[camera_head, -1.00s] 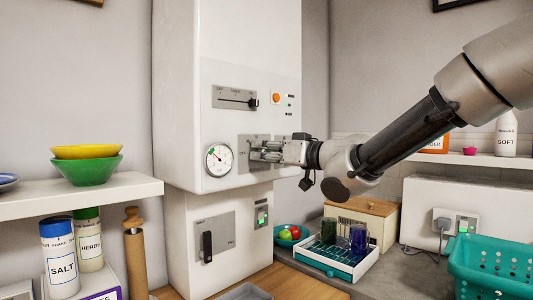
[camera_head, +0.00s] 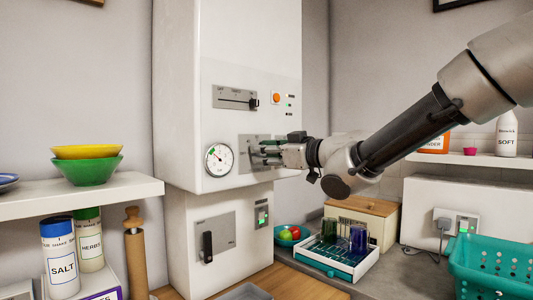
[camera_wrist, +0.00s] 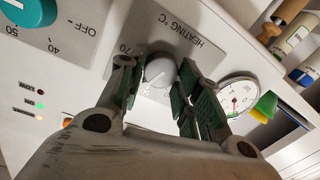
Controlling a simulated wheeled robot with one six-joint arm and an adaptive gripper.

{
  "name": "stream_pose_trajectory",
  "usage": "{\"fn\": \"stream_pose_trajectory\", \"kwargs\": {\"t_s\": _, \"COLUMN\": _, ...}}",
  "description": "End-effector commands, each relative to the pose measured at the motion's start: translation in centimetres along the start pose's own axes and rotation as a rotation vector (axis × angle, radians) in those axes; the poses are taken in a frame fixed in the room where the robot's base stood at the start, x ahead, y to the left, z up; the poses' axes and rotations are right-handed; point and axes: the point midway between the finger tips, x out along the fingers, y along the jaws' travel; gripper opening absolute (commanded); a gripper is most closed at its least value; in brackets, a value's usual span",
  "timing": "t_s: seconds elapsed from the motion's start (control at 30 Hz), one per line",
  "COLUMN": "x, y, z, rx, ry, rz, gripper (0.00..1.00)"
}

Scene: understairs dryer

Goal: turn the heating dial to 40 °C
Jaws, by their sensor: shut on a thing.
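The heating dial (camera_wrist: 158,72) is a white-grey round knob on a grey plate (camera_wrist: 185,35) lettered "HEATING °C".
A round gauge (camera_head: 219,160) is left of the dial plate, a slider plate (camera_head: 232,98) above it. The wrist view shows a teal dial (camera_wrist: 30,10) marked OFF, 40 and 50. Below stand a tray with glasses (camera_head: 322,262), a fruit bowl (camera_head: 287,241) and a teal basket (camera_head: 490,272).

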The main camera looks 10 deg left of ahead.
Motion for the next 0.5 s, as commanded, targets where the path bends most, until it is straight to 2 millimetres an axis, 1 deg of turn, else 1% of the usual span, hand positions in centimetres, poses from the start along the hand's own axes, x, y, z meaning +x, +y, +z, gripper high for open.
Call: {"fn": "stream_pose_trajectory", "kwargs": {"t_s": 0.5, "x": -0.01, "y": -0.20, "z": -0.05, "rx": -0.486, "ry": -0.032, "rz": 0.006, "gripper": 0.10}}
